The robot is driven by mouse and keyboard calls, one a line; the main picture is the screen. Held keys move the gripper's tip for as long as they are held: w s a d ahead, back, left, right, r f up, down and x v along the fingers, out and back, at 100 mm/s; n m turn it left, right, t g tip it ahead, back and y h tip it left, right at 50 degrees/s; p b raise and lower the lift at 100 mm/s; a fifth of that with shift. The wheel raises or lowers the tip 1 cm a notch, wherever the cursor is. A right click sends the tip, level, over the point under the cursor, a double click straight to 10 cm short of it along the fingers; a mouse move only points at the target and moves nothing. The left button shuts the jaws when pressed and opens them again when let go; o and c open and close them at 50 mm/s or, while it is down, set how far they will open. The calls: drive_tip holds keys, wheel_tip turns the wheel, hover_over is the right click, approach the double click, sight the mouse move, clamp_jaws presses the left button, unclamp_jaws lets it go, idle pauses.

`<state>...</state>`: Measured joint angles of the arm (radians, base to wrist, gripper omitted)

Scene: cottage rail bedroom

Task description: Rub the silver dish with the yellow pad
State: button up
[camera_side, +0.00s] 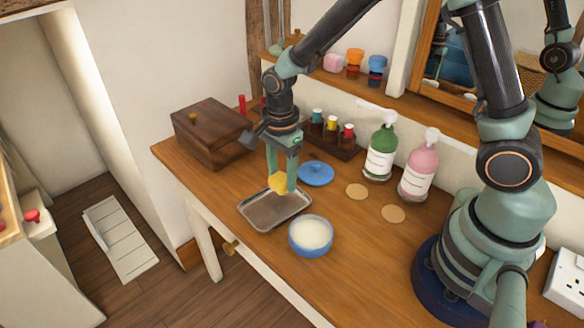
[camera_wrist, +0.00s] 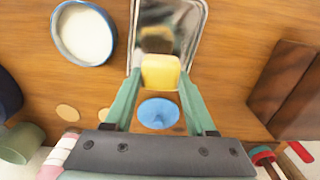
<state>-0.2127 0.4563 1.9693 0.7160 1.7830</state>
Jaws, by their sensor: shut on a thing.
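The silver dish (camera_side: 262,212) is a shallow rectangular metal tray lying on the wooden table, near its front edge. It also shows at the top of the wrist view (camera_wrist: 191,22). My gripper (camera_side: 281,183) is shut on the yellow pad (camera_side: 277,182) and points down over the far part of the dish. In the wrist view the pad (camera_wrist: 160,72) sits between the two green fingers, with a dark reflection in the dish beyond it. I cannot tell whether the pad touches the dish. The pad hides part of the dish.
A blue bowl with white contents (camera_side: 310,235) stands right of the dish. A blue lid (camera_side: 316,173) lies behind. A wooden box (camera_side: 211,133) stands back left. Green (camera_side: 381,150) and pink (camera_side: 419,168) pump bottles, cork discs (camera_side: 357,191) and a small-bottle rack (camera_side: 331,139) are behind.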

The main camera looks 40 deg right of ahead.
drive_tip(key=shift+r, duration=1.8)
